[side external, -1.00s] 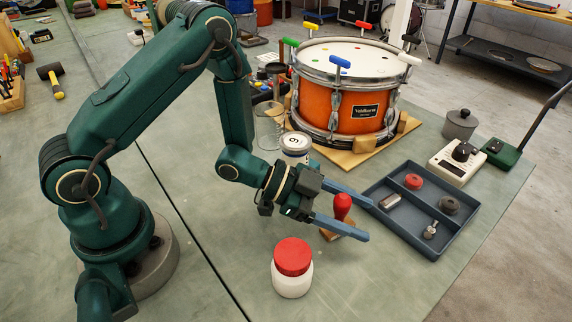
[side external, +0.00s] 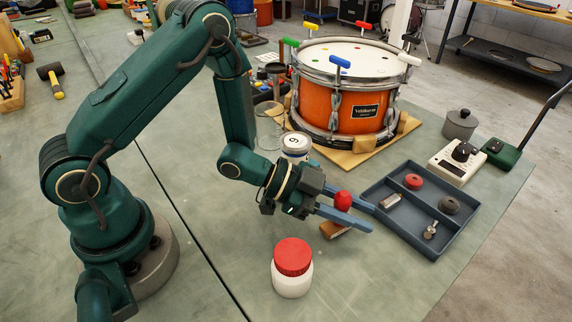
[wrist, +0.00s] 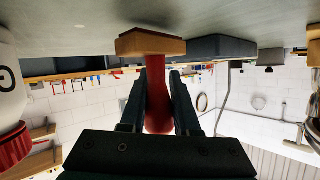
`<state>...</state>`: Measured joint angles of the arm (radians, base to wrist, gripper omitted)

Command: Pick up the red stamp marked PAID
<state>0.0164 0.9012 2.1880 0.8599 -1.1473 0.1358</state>
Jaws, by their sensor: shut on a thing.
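The red stamp (side external: 343,198) has a red rounded handle and a wooden base (side external: 334,229). No PAID mark is readable in either view. My gripper (side external: 358,213) is shut on the stamp's handle, with one blue finger on each side of it. The wrist view also shows the red handle (wrist: 158,100) between the fingers and the wooden base (wrist: 150,44) beyond the fingertips. The fingers hide part of the handle in the side view. The base is at or very near the bench top; I cannot tell whether it touches.
A white jar with a red lid (side external: 292,268) stands close in front. A blue-grey tray (side external: 408,238) with several small parts lies just right of the gripper. A white can (side external: 296,146) and an orange drum (side external: 340,105) stand behind. Bench at front right is clear.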

